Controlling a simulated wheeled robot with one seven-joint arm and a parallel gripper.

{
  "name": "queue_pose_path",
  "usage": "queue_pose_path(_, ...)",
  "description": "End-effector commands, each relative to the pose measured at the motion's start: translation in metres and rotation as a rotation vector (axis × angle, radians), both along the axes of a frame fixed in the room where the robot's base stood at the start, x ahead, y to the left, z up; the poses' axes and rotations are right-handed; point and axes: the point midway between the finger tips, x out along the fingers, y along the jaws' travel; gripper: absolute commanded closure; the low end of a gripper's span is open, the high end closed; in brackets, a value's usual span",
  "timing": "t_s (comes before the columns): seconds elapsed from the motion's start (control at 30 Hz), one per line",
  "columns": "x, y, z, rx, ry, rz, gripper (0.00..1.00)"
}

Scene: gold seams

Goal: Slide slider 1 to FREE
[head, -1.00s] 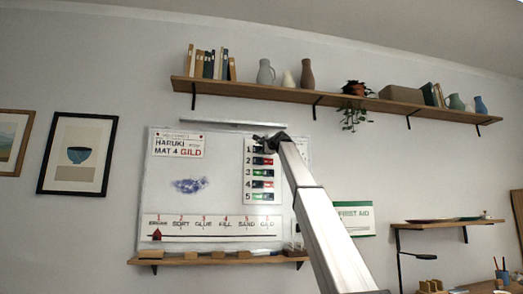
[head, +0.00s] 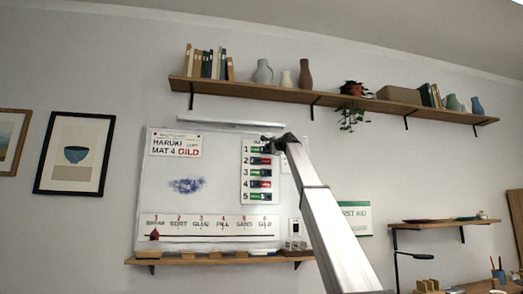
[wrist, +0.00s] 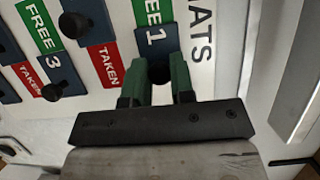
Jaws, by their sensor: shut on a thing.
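Slider 1 (head: 265,149) is the top row of the mats panel (head: 246,198) on the whiteboard. Its blue plate, marked 1, sits toward the right of its row, with green FREE showing to its left. In the wrist view, slider 1's plate (wrist: 154,40) stands beside the green FREE label (wrist: 148,11); no red shows in that row, though my fingers hide part of it. My gripper (wrist: 158,76) has its green fingers shut on slider 1's dark round knob. In the head view my gripper (head: 270,139) is at the panel's top right.
Slider 2 (wrist: 86,18) shows red TAKEN and slider 3 (wrist: 50,66) shows green FREE; their knobs stand out close by. A shelf (head: 330,100) with vases and books runs above. A narrow ledge (head: 215,259) lies under the whiteboard (head: 160,205).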

Motion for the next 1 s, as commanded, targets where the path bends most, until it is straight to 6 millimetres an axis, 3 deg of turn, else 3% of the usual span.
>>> queue_pose_path(0.1, 0.003, -0.011, -0.001, -0.001, 0.001, 0.0, 1.0)
queue_pose_path(0.33, 0.003, -0.011, -0.001, -0.002, 0.0, -0.002, 1.0)
queue_pose_path(0.37, 0.003, -0.012, -0.001, -0.002, 0.0, -0.002, 0.71)
queue_pose_path(0.4, 0.003, -0.012, -0.001, -0.002, 0.0, -0.002, 0.58)
queue_pose_path(0.43, 0.003, -0.012, -0.001, -0.002, 0.0, -0.002, 0.52)
queue_pose_path(0.77, 0.001, -0.011, 0.0, -0.001, -0.001, 0.0, 0.52)
queue_pose_path(1.0, -0.016, -0.024, -0.001, -0.001, -0.001, -0.001, 0.52)
